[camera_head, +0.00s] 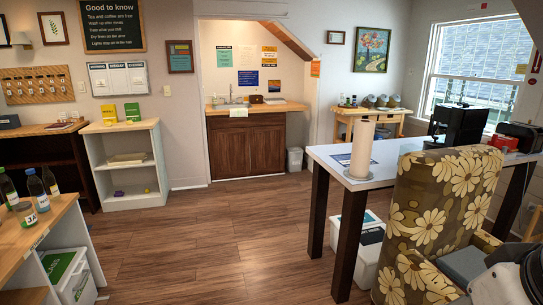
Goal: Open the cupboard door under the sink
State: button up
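The sink cupboard (262,152) stands in the alcove at the back of the room, under a wooden counter (285,107). Its front is dark brown wood and looks closed. The handles are too small to make out. A faucet (231,94) rises from the sink at the left of the counter. A pale cloth or sheet (238,112) hangs over the counter's front edge. The cupboard is far across the floor from me. A white and black part at the bottom right seems to be my arm, but my gripper's fingers do not show.
Wooden floor (230,225) is open towards the cupboard. A white table (395,165) and a flowered armchair (432,215) stand on the right. A white shelf (128,205) stands left of the alcove, a wooden shelf unit (25,240) nearer left. A small bin (294,159) stands right of the cupboard.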

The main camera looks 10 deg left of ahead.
aim_at(231, 147)
jog(key=i+j+u, duration=0.25)
jog(key=i, duration=0.25)
jog(key=i+u, duration=0.3)
jog(key=i, duration=0.25)
jog(key=i+u, duration=0.1)
jog(key=i, duration=3.7)
jog(key=i+j, duration=0.15)
jog(key=i, duration=1.75)
jog(key=i+z, duration=0.2)
jog(key=i, duration=0.25)
jog(key=i+j+z, duration=0.2)
jog(key=i, duration=0.2)
jog(key=i+j+z, duration=0.15)
jog(key=i, duration=0.3)
